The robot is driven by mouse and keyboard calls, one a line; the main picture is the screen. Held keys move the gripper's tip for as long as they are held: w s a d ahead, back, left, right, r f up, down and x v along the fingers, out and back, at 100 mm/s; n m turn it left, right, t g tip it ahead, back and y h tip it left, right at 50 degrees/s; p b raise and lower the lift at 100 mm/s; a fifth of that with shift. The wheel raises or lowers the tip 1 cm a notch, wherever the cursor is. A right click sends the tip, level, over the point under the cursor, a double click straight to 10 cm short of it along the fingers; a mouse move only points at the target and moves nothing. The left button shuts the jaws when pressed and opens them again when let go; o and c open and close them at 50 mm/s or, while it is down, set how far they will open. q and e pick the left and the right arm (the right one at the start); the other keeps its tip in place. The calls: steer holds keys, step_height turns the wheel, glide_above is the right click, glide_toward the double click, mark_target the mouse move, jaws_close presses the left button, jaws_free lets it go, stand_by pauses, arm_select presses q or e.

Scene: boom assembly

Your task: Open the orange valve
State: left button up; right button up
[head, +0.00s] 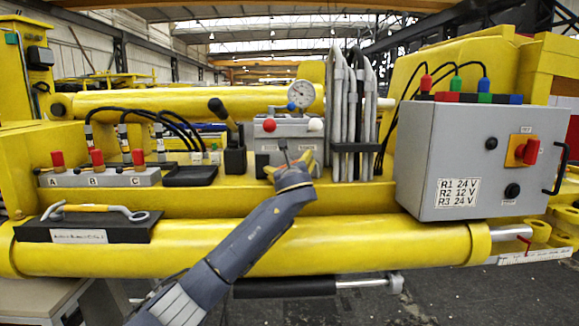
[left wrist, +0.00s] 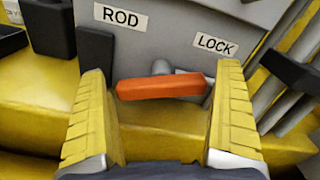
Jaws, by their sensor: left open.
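The orange valve handle (left wrist: 160,87) lies nearly level between my fingers in the left wrist view, its right end slightly higher. It sits on a grey stub on the front of the grey box (head: 286,128), below the labels ROD (left wrist: 121,17) and LOCK (left wrist: 215,44). In the head view I cannot make the handle out behind my gripper. My left gripper (head: 289,163) is open, with one yellow finger on each side of the handle. Small gaps show between handle and fingers. My right gripper is not in view.
Grey upright bars (head: 352,110) stand close right of the box. A black lever holder (head: 235,160) is close on its left. A large grey control box (head: 478,160) is at the right. The yellow cylinder (head: 370,243) runs below.

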arm_select(q)
steer(key=shift+w, duration=0.1)
steer(key=c, duration=0.9)
steer(key=shift+n, duration=0.7)
steer(key=shift+c, duration=0.3)
steer(key=o, duration=1)
steer(key=shift+c, duration=0.2)
steer(key=s, duration=1.2)
steer(key=shift+d, duration=0.35)
steer(key=shift+c, duration=0.2)
